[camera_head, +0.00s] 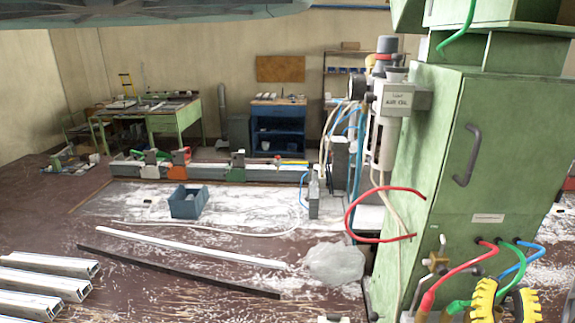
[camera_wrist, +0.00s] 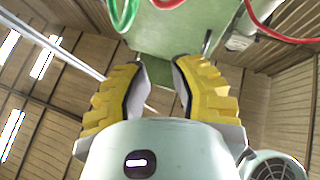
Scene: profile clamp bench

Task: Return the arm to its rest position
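My gripper (camera_head: 507,289) shows at the bottom right of the head view, in front of the green cabinet (camera_head: 455,150). Its two yellow ribbed fingers stand apart. In the wrist view my gripper (camera_wrist: 160,72) is open, with nothing between the fingers. The cabinet's green surface (camera_wrist: 170,35) appears beyond the fingertips there. Most of my arm is out of view, so its full pose cannot be told.
Red (camera_head: 455,277), green and blue hoses leave the cabinet close to my gripper. A blue bin (camera_head: 188,203) stands on the dusty bench. A long white profile (camera_head: 190,247) and several aluminium profiles (camera_head: 45,282) lie left. A clamp rail (camera_head: 215,172) runs behind.

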